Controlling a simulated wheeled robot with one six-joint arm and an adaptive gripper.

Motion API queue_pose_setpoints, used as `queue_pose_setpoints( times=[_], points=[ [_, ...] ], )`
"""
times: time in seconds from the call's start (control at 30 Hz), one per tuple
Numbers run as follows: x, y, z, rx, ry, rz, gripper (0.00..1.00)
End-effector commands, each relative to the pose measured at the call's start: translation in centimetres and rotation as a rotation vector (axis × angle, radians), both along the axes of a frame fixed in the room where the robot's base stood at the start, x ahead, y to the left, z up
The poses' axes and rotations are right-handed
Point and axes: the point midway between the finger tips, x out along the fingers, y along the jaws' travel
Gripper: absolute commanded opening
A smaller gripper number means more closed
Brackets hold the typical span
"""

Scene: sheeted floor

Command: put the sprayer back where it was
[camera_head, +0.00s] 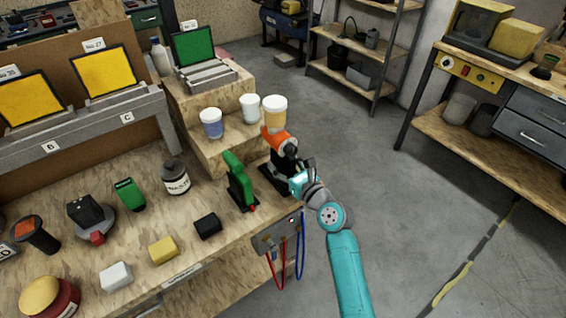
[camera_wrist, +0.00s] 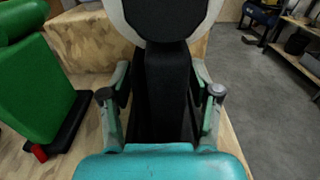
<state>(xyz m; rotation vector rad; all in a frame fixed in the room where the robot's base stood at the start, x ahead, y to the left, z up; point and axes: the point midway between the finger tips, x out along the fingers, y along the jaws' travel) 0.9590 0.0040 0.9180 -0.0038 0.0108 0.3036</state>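The dark pads blend with the handle. Whether its base rests on the bench is hard to see.
A green tool (camera_head: 238,182) stands close left of the sprayer. A grey box (camera_head: 278,233) with red and blue cables hangs at the bench's front edge. Open floor (camera_head: 420,215) lies to the right.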

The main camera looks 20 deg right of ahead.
Motion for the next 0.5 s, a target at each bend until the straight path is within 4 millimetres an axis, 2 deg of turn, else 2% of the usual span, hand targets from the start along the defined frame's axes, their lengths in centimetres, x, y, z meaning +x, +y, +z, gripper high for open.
queue_pose_setpoints(
  times=[0.3,0.5],
  points=[
    [-0.1,0.0,0.4,0.0,-0.001,0.0,0.62],
    [-2.8,-0.9,0.2,0.002,0.002,-0.002,0.62]
  ],
)
